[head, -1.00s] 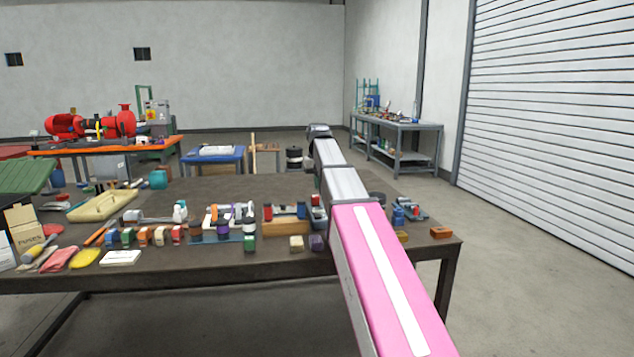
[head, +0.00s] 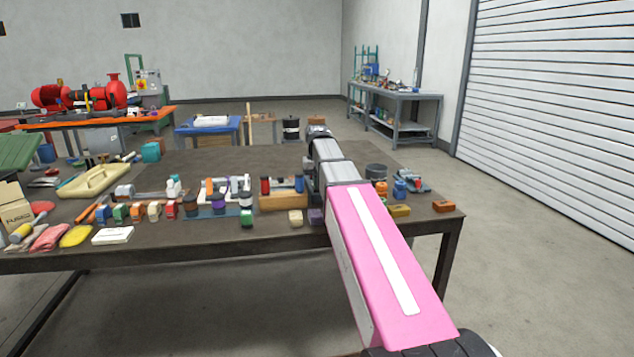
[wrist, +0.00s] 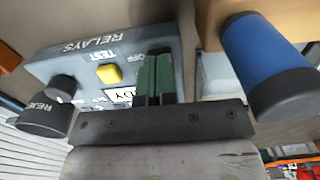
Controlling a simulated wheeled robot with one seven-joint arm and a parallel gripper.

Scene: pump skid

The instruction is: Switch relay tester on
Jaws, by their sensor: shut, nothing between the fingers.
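The relay tester (wrist: 85,65) is a grey-blue box lettered RELAYS and TEST, upside down in the wrist view. It has a yellow button (wrist: 110,74), a black knob (wrist: 62,86) and a partly visible OFF label. My gripper (wrist: 158,56) has green fingers, shut with nothing between them. The fingers are in front of the tester's face beside the OFF label and cover part of it; I cannot tell whether they touch it. In the head view my arm reaches over the table and the gripper cannot be made out.
A blue cylinder with a dark end (wrist: 265,65) is close to the right of the fingers in the wrist view. A dark round container lettered REJE (wrist: 45,117) is at left. The workbench (head: 290,240) is crowded with small parts; its front strip is clearer.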

